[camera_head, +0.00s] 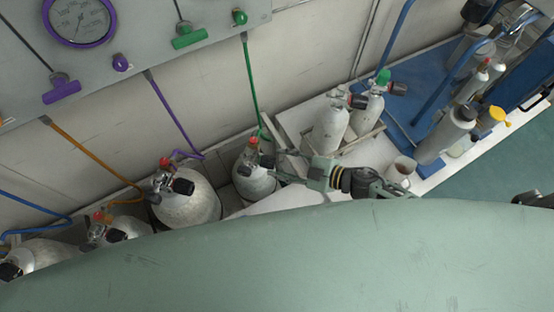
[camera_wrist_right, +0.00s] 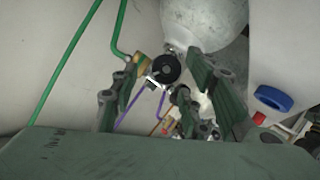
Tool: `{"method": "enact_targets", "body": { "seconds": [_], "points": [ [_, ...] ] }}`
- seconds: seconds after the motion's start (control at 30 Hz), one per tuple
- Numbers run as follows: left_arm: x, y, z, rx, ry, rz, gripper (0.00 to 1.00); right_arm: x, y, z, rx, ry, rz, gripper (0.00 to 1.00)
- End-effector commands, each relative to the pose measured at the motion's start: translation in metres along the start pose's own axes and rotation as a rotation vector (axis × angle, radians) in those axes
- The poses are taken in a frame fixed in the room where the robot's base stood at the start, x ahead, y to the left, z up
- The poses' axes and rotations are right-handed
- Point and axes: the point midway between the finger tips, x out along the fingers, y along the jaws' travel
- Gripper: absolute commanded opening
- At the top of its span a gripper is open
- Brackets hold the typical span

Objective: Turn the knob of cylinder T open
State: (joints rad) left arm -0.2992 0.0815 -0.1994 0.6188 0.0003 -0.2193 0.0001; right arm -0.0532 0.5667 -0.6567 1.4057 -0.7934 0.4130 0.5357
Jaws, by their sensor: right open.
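A grey cylinder (camera_head: 254,184) with a green hose (camera_head: 251,85) at its valve stands below the panel; no letter T is readable on it. Its round black knob (camera_wrist_right: 166,68) shows in the right wrist view, between the fingers. My right gripper (camera_head: 276,164) comes in from the right at the cylinder's valve. It is open, with one finger on each side of the knob; contact cannot be made out. The fingers also show in the wrist view (camera_wrist_right: 163,80). The knob is partly hidden in the head view. My left gripper is not in view.
A larger cylinder (camera_head: 190,207) with a purple hose (camera_head: 172,115) stands to the left, with more beyond. Two cylinders (camera_head: 328,130) (camera_head: 366,115) stand in a crate at right. A cup (camera_head: 401,168) stands near my right arm. The wall panel (camera_head: 130,42) is above.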

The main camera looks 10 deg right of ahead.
Motion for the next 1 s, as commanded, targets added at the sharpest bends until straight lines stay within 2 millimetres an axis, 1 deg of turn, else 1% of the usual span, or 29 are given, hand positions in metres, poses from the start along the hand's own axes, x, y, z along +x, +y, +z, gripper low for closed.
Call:
{"method": "enact_targets", "body": {
  "seconds": [0.03, 0.2, 0.3, 0.43, 0.53, 0.67, 0.9, 1.0],
  "points": [
    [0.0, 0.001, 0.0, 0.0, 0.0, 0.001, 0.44, -0.013, -0.001, 0.002, -0.002, -0.004, -0.003, 0.42],
    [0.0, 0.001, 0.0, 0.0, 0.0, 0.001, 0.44, -0.05, 0.0, 0.001, -0.001, -0.004, -0.002, 0.42],
    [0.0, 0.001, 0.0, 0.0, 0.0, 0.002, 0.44, -0.068, 0.0, 0.002, 0.0, -0.004, 0.0, 0.42],
    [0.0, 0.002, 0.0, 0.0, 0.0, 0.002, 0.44, -0.084, 0.001, 0.001, 0.0, -0.003, 0.001, 0.42],
    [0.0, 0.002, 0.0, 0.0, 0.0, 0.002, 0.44, -0.09, 0.001, 0.001, 0.0, -0.002, 0.002, 0.42],
    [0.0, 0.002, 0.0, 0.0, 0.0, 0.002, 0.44, -0.092, 0.002, 0.001, 0.0, -0.001, 0.003, 0.42],
    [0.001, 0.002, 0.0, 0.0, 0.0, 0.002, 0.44, -0.091, 0.002, 0.001, 0.005, 0.001, 0.002, 0.42],
    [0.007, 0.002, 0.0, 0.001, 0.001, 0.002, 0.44, -0.085, -0.001, -0.003, 0.07, 0.031, -0.015, 0.42]
  ]
}}
